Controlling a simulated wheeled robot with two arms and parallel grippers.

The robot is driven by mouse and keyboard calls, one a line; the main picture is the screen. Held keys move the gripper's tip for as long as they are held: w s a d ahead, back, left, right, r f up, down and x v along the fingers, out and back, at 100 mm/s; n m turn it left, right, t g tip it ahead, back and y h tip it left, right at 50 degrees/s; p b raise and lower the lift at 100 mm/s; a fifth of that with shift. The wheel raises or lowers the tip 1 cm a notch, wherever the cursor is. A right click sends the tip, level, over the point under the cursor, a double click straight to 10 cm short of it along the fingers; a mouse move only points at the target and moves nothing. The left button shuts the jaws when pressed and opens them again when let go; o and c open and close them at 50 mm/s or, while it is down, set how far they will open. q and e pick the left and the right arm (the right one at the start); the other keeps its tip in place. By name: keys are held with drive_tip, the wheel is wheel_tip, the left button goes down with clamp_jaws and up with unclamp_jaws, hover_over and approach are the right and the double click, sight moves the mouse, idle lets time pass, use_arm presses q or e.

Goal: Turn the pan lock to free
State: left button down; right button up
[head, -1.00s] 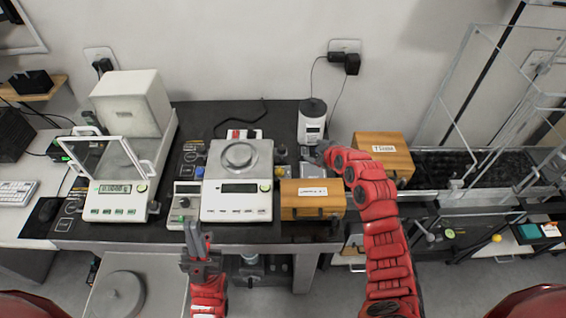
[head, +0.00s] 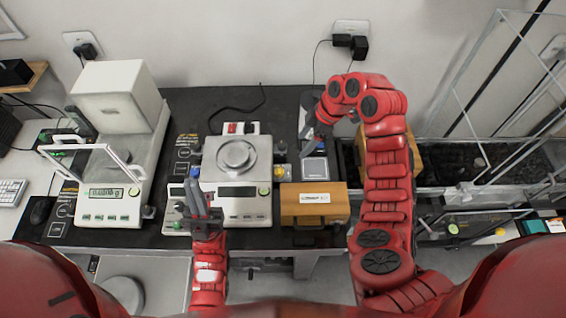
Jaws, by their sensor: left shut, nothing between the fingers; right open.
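The centre balance (head: 236,181) has a round pan (head: 236,155) on top and a display on its front. A blue knob (head: 195,172) is at its left side and a yellow knob (head: 279,173) at its right side; I cannot tell which part is the pan lock. My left gripper (head: 195,187) is shut and empty, at the balance's left front edge, just below the blue knob in the picture and partly covering the small control box there. Whether it touches anything is unclear. My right gripper (head: 308,137) is open and empty above a small grey square-topped device (head: 315,169).
A glass-doored balance (head: 110,190) stands at left with a white housing behind it. A wooden box (head: 313,204) sits right of the centre balance; another (head: 417,150) is partly behind my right arm. A cable lies on the dark bench behind. Glass panels rise at right.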

drive_tip(key=b, duration=0.6)
approach(281, 171)
drive_tip(key=x, duration=0.3)
drive_tip(key=shift+s+d, duration=0.1)
drive_tip(key=shift+s, duration=0.1)
drive_tip(key=p+x, duration=0.1)
drive_tip(key=x, duration=0.2)
drive_tip(key=shift+a+f+p, duration=0.2)
drive_tip(key=shift+a+p, duration=0.1)
drive_tip(key=shift+p, duration=0.05)
drive_tip(key=shift+a+f, duration=0.2)
drive_tip(key=shift+f, duration=0.4)
drive_tip(key=shift+w, duration=0.1)
clamp_jaws()
